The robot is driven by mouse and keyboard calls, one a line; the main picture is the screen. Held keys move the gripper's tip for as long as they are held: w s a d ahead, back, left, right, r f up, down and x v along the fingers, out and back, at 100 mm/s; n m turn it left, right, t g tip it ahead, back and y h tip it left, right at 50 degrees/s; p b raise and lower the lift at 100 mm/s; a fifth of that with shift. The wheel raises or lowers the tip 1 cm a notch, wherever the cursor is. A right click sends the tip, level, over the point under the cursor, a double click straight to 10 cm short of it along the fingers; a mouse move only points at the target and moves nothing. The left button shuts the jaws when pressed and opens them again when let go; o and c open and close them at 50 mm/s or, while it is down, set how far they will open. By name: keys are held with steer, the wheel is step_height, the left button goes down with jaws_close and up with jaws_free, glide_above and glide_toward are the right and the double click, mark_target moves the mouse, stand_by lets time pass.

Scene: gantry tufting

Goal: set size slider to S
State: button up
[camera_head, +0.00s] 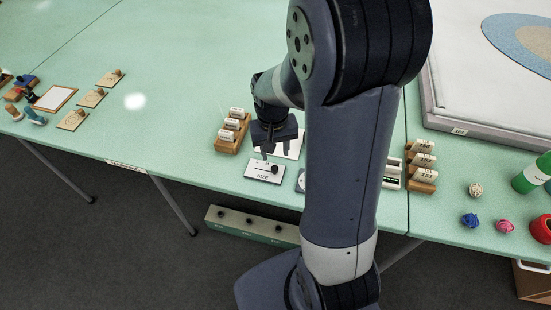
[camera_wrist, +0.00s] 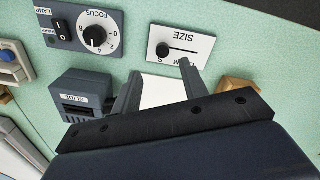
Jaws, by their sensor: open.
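The white size slider panel (camera_wrist: 192,42) lies on the green table, its SIZE lettering upside down in the wrist view. Its black knob (camera_wrist: 163,49) sits at the left end of the slot in that view. In the head view the panel (camera_head: 258,174) lies just in front of my gripper, with the knob (camera_head: 274,169) toward the right. My gripper (camera_wrist: 158,71) is open and empty. Its two fingers reach toward the panel, one tip close to the panel's lower edge in the wrist view.
A grey panel with a FOCUS dial (camera_wrist: 95,36) and lamp switch (camera_wrist: 61,29) is left of the slider in the wrist view. A SLIDE box (camera_wrist: 84,97) stands below it. A wooden rack of white blocks (camera_head: 232,130) stands left of my gripper.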

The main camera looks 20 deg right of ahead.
mark_target(276, 168)
step_height(276, 168, up, 4)
steer(key=shift+f, duration=0.2)
step_height(276, 168, down, 11)
steer(key=shift+d+f, duration=0.1)
steer(key=shift+w+a+r, duration=0.2)
steer(key=shift+w+a, duration=0.2)
steer(key=shift+a, duration=0.1)
stand_by(0.3)
steer(key=shift+r, duration=0.1)
